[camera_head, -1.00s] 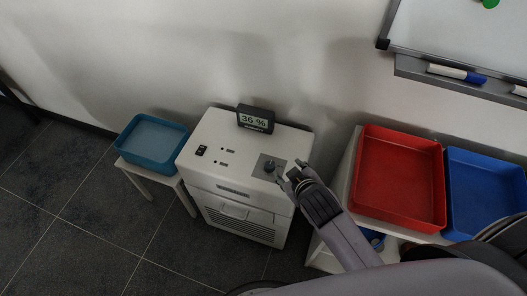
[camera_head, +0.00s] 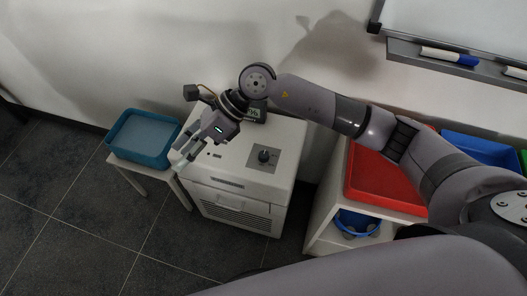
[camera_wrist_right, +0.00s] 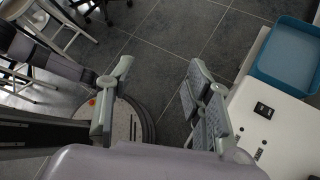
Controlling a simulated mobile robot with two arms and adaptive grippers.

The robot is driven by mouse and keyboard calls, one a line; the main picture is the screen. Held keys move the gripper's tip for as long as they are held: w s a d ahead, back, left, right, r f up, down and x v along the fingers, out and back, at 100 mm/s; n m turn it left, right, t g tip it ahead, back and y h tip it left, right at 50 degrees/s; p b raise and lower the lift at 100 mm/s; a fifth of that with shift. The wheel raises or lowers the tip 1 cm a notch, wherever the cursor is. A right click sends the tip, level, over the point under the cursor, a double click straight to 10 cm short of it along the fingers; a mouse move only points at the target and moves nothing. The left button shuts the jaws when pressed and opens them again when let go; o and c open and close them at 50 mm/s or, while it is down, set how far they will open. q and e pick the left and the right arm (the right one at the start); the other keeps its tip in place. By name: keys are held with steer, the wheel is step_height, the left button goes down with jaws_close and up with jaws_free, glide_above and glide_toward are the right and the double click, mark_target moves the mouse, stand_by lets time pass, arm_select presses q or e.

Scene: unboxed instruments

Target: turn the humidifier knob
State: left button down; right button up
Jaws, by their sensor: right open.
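The white humidifier (camera_head: 232,207) stands on the floor against the wall. Its dark round knob (camera_head: 263,157) sits on a grey square plate at the right of its top, uncovered and untouched. The display (camera_head: 259,113) at the back of the top is mostly hidden by my right arm; its reading cannot be made out in full. My right gripper (camera_head: 182,156) is open and empty above the left end of the humidifier, well left of the knob. In the right wrist view its fingers (camera_wrist_right: 158,92) are apart, with the black switch (camera_wrist_right: 263,110) at the right. My left gripper is out of view.
A teal tray (camera_head: 170,160) on a small white stand is just left of the humidifier. At right, a white shelf (camera_head: 327,205) holds red (camera_head: 378,205) and blue (camera_head: 470,146) trays, partly behind my arm. A whiteboard (camera_head: 440,20) hangs above. Dark floor in front is clear.

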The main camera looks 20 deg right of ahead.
steer(key=w+d+f+n+h, duration=0.1)
steer(key=w+d+f+h, duration=0.15)
steer(key=d, duration=0.25)
steer(key=w+d+f+n+h, duration=0.1)
steer(key=w+d+f+h, duration=0.1)
steer(key=d+h, duration=0.3)
steer(key=t+h, duration=0.1)
steer(key=h, duration=0.2)
glide_above(264, 155)
step_height(264, 155, down, 16)
steer(key=shift+f, duration=0.1)
jaws_close()
